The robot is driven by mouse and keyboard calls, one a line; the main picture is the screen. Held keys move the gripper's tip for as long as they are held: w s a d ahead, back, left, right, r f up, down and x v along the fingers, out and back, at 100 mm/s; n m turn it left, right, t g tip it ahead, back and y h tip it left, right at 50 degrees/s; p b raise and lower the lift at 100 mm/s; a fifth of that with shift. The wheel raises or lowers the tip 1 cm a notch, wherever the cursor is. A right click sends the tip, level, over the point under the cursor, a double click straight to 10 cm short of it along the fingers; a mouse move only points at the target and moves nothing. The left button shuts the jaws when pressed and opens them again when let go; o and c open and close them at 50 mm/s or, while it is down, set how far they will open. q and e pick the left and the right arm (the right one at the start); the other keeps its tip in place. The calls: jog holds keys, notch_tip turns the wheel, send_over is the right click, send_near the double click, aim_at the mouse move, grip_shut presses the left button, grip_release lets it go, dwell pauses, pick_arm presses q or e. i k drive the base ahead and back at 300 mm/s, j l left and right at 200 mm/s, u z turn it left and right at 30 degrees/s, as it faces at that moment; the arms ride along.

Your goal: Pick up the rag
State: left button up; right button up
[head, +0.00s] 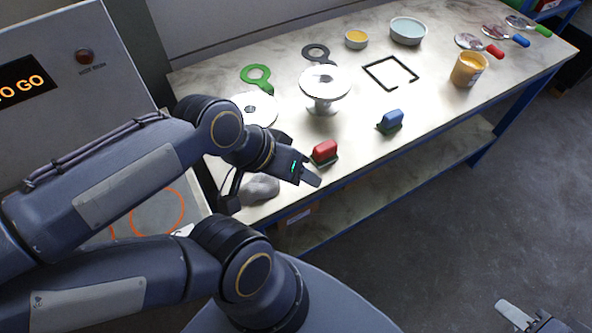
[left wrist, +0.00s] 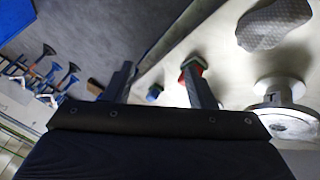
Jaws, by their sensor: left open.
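The rag (head: 258,188) is a grey crumpled lump on the table's near left edge, partly hidden behind my left arm in the head view. It also shows, grey and textured, at the upper right of the left wrist view (left wrist: 272,24). My left gripper (head: 312,179) is to the right of the rag, near the table's front edge, apart from it. In the left wrist view its two fingers (left wrist: 158,80) are spread with nothing held between them. My right gripper (head: 517,314) shows only partly at the bottom right, over the floor, away from the table.
A white flanged vessel (head: 324,88), a white disc (head: 253,110), a black square frame (head: 391,73) and an orange jar (head: 468,69) stand on the table (head: 440,105).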

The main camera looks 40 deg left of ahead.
aim_at(261, 186)
jog(key=u, duration=1.75)
